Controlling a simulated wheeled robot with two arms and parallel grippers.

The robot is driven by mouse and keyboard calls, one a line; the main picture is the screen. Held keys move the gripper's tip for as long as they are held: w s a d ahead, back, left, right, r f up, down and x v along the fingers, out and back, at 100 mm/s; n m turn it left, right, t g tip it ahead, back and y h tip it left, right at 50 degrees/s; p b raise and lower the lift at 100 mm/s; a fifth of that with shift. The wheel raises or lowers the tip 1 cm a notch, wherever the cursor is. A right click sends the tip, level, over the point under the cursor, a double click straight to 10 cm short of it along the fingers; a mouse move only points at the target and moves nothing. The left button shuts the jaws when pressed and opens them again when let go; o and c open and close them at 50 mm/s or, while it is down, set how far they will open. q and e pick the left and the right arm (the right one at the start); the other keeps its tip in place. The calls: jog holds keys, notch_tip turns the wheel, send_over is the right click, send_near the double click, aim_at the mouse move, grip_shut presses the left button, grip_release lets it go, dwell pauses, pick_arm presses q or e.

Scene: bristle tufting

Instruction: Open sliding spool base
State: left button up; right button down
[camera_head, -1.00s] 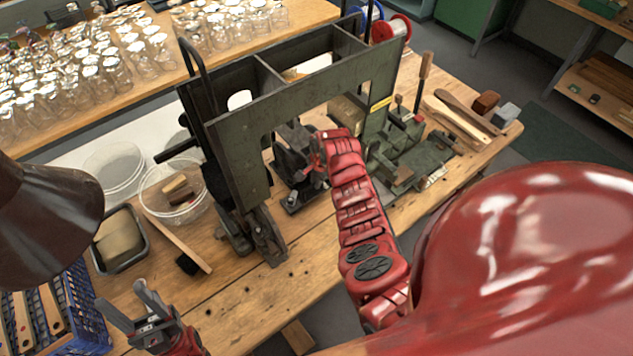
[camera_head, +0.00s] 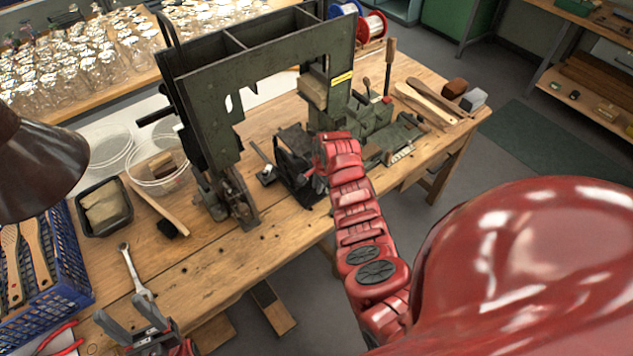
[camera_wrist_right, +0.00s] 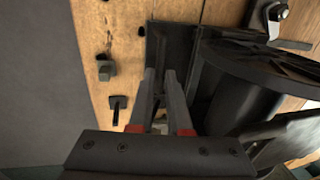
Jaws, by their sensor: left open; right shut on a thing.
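The dark sliding spool base (camera_head: 294,160) sits on the workbench beneath the green machine frame (camera_head: 262,62), drawn out towards the bench's front edge. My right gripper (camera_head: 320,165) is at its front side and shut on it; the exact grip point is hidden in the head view. In the right wrist view my fingers (camera_wrist_right: 158,85) are close together at the edge of the dark base plate (camera_wrist_right: 172,40), beside a round black drum (camera_wrist_right: 262,75). My left gripper (camera_head: 138,318) is open and empty over the bench's front left.
A wrench (camera_head: 133,268), a black tray (camera_head: 103,207), a clear tub (camera_head: 160,172) and a brush lie left. A blue crate (camera_head: 62,265) stands far left. A green vise-like device (camera_head: 385,135) is right of the frame. Glass jars fill the back bench.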

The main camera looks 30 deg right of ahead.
dwell(0.3)
jog(key=c, duration=0.9)
grip_release()
jog(key=shift+o, duration=0.2)
jog(key=s+r+p, duration=0.1)
jog(key=s+r, duration=0.2)
jog(key=r, duration=1.4)
jog(key=shift+s+d, duration=0.2)
